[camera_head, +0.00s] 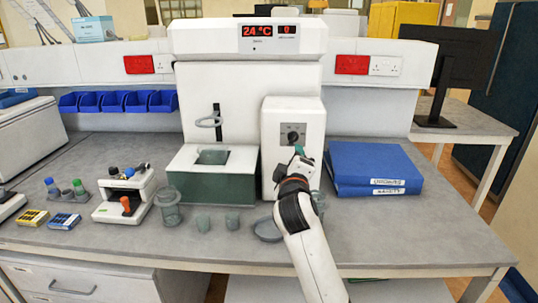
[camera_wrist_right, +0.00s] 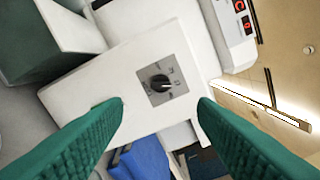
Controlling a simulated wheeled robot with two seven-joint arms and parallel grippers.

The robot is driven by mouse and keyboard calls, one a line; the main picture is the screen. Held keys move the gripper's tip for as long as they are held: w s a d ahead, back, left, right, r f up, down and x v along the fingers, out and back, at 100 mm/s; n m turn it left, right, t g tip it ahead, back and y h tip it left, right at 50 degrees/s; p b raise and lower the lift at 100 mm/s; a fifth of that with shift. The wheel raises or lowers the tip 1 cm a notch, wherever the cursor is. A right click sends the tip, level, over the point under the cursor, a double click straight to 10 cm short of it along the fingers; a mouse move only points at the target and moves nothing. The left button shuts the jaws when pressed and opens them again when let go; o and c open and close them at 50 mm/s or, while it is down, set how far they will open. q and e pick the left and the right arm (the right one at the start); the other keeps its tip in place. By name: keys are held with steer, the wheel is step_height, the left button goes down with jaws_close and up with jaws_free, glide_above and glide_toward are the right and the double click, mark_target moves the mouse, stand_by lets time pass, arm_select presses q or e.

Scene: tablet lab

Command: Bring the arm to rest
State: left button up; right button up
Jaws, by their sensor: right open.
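My right gripper (camera_head: 299,151) reaches up from the bottom of the head view, in front of the white control box of the tablet machine. Its green fingers also show in the right wrist view (camera_wrist_right: 160,101), wide apart with nothing between them. The dark knob (camera_head: 293,137) on its grey plate is just beyond the fingertips. The knob also shows in the right wrist view (camera_wrist_right: 160,82), centred between the fingers and apart from them. My left gripper is not in view.
The machine (camera_head: 249,40) displays 24 °C and 0. Blue binders (camera_head: 373,167) lie right of my arm. The bench's right front (camera_head: 440,235) is clear.

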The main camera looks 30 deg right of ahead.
steer(key=s+a+f+m+g+y, duration=0.1)
steer(key=s+a+f+g+y, duration=0.25)
steer(key=s+f, duration=0.55)
steer(key=s+a+f+m+g+y, duration=0.15)
steer(key=s+a+f, duration=0.4)
steer(key=f, duration=0.75)
steer(key=s+a+f+m+g+y, duration=0.1)
steer(key=s+a+f+g, duration=0.15)
steer(key=s, duration=0.45)
steer(key=s+a+f+m+g+y, duration=0.1)
steer(key=s+a+f+g+y, duration=0.15)
steer(key=s, duration=0.45)
steer(key=s+a+f+g+y, duration=0.1)
steer(key=s+a+f+g, duration=0.1)
steer(key=s+f, duration=0.3)
step_height(320, 180, down, 26)
steer(key=s+f+g, duration=0.1)
steer(key=s, duration=0.2)
steer(key=s+d+f+g, duration=0.1)
steer(key=s+d+f, duration=0.2)
steer(key=s+f, duration=1)
steer(key=shift+s+f, duration=0.4)
steer(key=shift+s, duration=0.7)
